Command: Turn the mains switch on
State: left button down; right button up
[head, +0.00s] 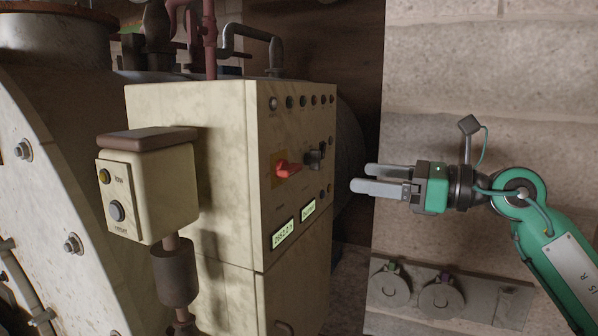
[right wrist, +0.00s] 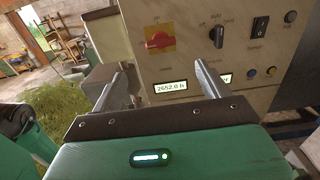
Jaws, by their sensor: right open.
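The mains switch (head: 288,169) looks to be the red rotary handle on a yellow plate, on the front panel of the cream control cabinet (head: 200,110). In the right wrist view the red handle (right wrist: 158,41) lies roughly level across its plate. My right gripper (head: 361,177) is open and empty, to the right of the panel and clear of the switch in the head view. In the right wrist view its two fingers (right wrist: 163,70) point toward the panel, with the red switch above and between them. My left gripper is not in view.
A black selector knob (head: 316,155) sits just right of the red switch, with a black rocker switch (right wrist: 260,26) beyond it. Lit displays (head: 283,235) are below. A small button box (head: 150,185) stands left of the cabinet. A stone wall (head: 480,90) is behind my right arm.

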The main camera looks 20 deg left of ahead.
aim_at(297, 168)
jog(key=a+p, duration=0.2)
jog(key=a, duration=0.2)
jog(key=w+a+p, duration=0.1)
jog(key=a, duration=0.3)
jog(key=a+p, duration=0.2)
jog(key=a, duration=0.2)
jog(key=shift+w+a+r+p, duration=0.1)
jog(key=shift+w+a+p, duration=0.2)
jog(key=shift+w+a, duration=0.05)
jog(key=shift+a, duration=0.4)
jog(key=c, duration=1)
